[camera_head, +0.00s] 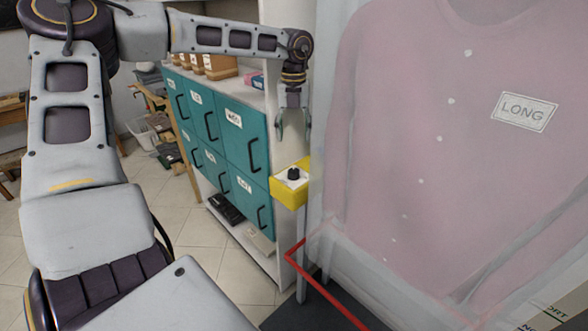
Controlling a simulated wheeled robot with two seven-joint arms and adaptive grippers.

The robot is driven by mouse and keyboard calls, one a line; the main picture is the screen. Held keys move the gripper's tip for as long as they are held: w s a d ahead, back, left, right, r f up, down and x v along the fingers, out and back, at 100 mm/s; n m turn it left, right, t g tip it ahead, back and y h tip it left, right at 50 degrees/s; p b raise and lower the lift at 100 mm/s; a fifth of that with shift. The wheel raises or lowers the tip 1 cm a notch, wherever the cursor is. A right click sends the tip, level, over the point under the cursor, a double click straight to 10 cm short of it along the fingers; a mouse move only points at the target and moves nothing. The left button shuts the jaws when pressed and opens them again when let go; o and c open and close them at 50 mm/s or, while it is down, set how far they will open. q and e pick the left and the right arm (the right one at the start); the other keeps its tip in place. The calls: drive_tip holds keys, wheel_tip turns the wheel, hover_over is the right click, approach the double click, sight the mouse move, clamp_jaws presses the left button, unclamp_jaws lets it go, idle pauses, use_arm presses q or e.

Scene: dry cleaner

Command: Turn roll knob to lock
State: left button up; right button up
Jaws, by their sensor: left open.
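A small black knob (293,174) sits on top of a yellow box (289,191) on a pale post, near the middle of the head view. My left gripper (293,138) hangs just above the knob, pointing down, with its fingers apart. The gripper is empty, and a small gap shows between its fingertips and the knob. My left arm reaches in from the left and across the top. My right gripper is not in view.
A large bagged pink garment with a "LONG" tag (524,111) fills the right side, close to the yellow box. Teal drawers (207,117) with black handles stand behind at left. A red rail (318,286) runs low in front. Tiled floor (212,254) is open at lower left.

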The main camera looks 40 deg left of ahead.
sight(294, 170)
use_arm(q)
wheel_tip(294, 170, down, 11)
drive_tip(key=shift+f+p, duration=0.15)
drive_tip(key=shift+p, duration=0.5)
drive_tip(key=shift+f, duration=1.2)
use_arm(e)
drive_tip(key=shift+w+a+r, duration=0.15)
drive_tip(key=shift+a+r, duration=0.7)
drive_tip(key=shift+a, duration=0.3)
